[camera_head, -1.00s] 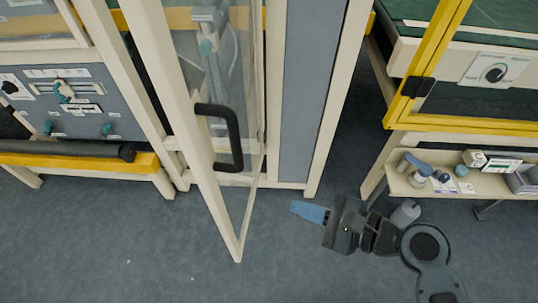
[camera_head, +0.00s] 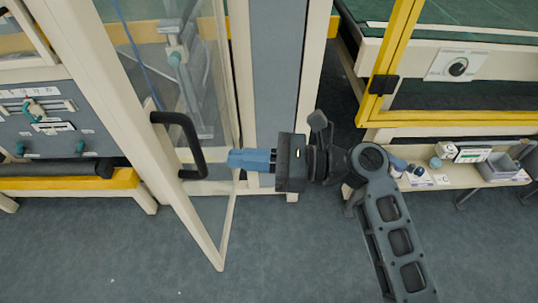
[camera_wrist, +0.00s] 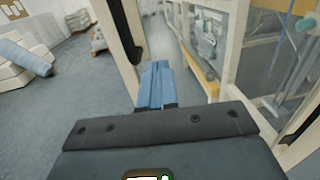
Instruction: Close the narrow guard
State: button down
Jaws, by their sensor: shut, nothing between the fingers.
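The narrow guard (camera_head: 122,120) is a tall clear panel in a cream frame. It stands open, swung out from the machine front, in the left half of the head view. Its black bow handle (camera_head: 188,125) is on the outer upright. My gripper (camera_head: 231,159) is shut and empty, its blue fingers pointing left toward the panel, just right of the handle. I cannot tell whether the fingertips touch the guard. In the wrist view, the blue fingers (camera_wrist: 157,66) are together, with a cream upright and a dark bar just left of them.
A yellow-framed guard (camera_head: 385,85) stands at the right. Below it a cream shelf (camera_head: 455,180) carries bottles, boxes and a grey bin. A control panel (camera_head: 60,135) and a yellow rail (camera_head: 120,178) are at the left. The floor in front is clear.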

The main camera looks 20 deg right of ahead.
aim_at(190, 156)
jog(key=x, duration=0.6)
jog(key=shift+w+a+p, duration=0.15)
jog(key=shift+a+p, duration=0.15)
jog(key=shift+p, duration=0.05)
